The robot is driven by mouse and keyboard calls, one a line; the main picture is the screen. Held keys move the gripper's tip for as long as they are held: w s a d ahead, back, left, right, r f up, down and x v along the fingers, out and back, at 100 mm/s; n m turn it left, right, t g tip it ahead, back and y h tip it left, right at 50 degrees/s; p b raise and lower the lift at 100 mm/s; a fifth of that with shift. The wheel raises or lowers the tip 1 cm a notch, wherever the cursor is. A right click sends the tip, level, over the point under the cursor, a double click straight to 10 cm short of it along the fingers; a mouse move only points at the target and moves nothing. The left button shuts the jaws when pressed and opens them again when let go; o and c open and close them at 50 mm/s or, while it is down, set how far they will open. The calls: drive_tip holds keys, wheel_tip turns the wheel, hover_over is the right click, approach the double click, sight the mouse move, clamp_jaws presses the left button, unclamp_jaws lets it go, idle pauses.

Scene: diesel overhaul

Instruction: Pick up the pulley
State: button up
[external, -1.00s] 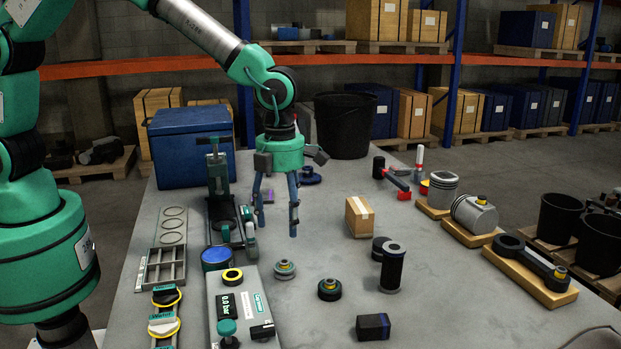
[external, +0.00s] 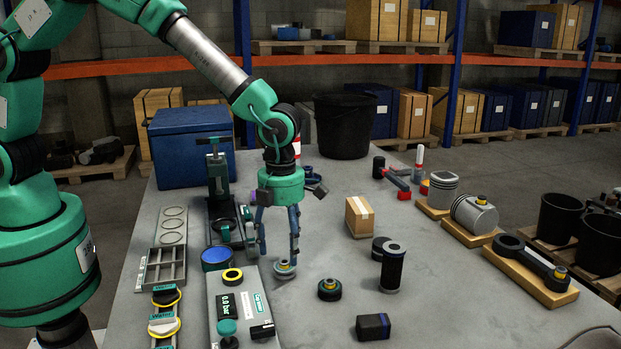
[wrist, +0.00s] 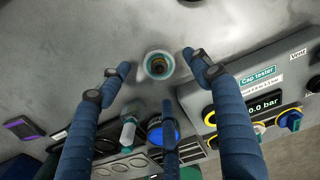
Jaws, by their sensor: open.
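My gripper (external: 278,256) is open, fingers pointing down, low over a small round grey cap-like part (external: 285,270). In the wrist view this part (wrist: 158,66) shows as a pale ring with a teal band and a dark, brassy centre. It lies between the spread fingertips, with a gap on each side; nothing is held. A dark blue flanged disc (external: 311,176), which looks most like a pulley, stands farther back, partly hidden by my gripper. A similar small dark round part with a yellow top (external: 329,290) sits to the right of the grey one.
The cap tester (external: 245,305) and a blue round tin (external: 216,257) are close on the left. A cardboard box (external: 359,217), a black cylinder (external: 393,268) and a dark block (external: 373,327) stand to the right. Bare tabletop lies between.

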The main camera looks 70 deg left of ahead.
sight(285, 262)
drive_tip(key=shift+f+b, duration=0.5)
drive_tip(key=shift+f, duration=2.1)
drive_tip(key=c, duration=1.6)
drive_tip(key=shift+r, duration=0.15)
drive_tip(key=shift+r+p, duration=0.8)
drive_tip(key=shift+r, duration=4.1)
